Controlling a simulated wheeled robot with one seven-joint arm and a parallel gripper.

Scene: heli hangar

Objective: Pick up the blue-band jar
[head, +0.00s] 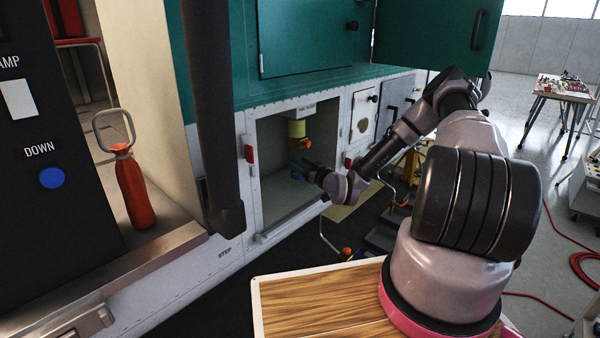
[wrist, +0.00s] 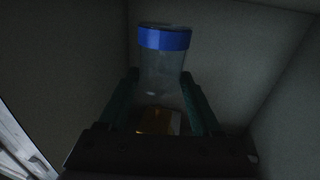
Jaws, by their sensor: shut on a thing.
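The blue-band jar (wrist: 162,70) is a clear jar with a blue band around its far end, in the middle of the wrist view. My gripper (wrist: 160,76) has one green finger on each side of it and is shut on it. Something amber shows low between the fingers, by the jar's near end; I cannot tell what it is. In the head view, my gripper (head: 303,167) is inside an open compartment low in the aircraft's side. There the jar is mostly hidden, and I cannot tell whether it touches the compartment floor.
The compartment (head: 275,208) has close walls around my gripper. A yellow container with an orange lower part (head: 297,128) sits above my gripper. A red bottle (head: 135,188) stands on a ledge at left.

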